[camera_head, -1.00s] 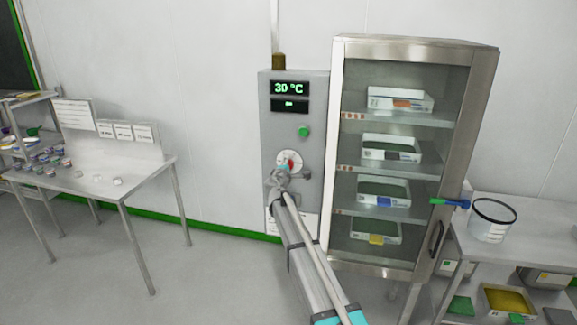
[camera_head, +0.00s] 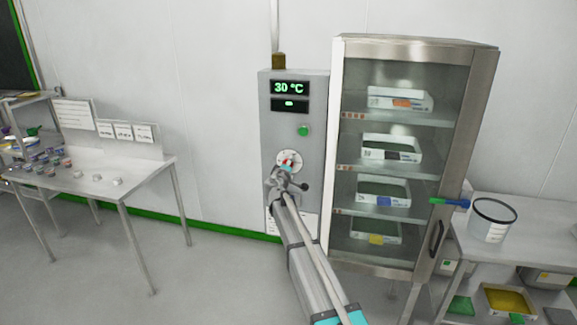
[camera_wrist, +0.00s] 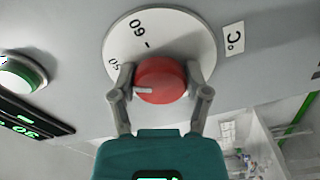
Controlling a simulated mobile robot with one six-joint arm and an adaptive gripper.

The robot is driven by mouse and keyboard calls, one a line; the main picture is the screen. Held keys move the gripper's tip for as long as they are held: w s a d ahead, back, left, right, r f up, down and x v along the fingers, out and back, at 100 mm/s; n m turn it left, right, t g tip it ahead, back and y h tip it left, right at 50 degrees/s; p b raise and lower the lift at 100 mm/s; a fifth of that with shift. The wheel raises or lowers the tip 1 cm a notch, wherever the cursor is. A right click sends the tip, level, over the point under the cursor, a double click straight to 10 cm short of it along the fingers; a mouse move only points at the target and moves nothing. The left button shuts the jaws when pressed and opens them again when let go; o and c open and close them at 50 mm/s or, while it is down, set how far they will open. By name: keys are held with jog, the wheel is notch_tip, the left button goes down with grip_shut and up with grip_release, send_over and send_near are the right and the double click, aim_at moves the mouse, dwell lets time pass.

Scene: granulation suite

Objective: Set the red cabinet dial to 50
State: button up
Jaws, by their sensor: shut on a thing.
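The red dial (camera_wrist: 163,80) sits on a round white scale (camera_wrist: 165,38) in the wrist view. Its white pointer line points to the picture's left, a little below the printed 50; 60 is printed near the top of the scale. My gripper (camera_wrist: 162,84) has one finger on each side of the red dial and is shut on it. In the head view, the dial (camera_head: 287,161) is partly hidden by my gripper (camera_head: 284,172). The cabinet's upper display (camera_head: 289,88) reads 30 °C.
A green button (camera_head: 303,131) is above the dial on the grey control panel (camera_head: 271,133). The glass-fronted cabinet (camera_head: 483,90) with several trays stands close on the right. A table (camera_head: 97,183) with small containers stands left. A bucket (camera_head: 493,222) stands on a bench at right.

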jog(key=o, duration=1.1)
jog(key=shift+o, duration=0.2)
jog(key=s+a, duration=0.2)
jog(key=s, duration=0.9)
jog(key=shift+s+a, duration=0.15)
jog(key=shift+s, duration=0.2)
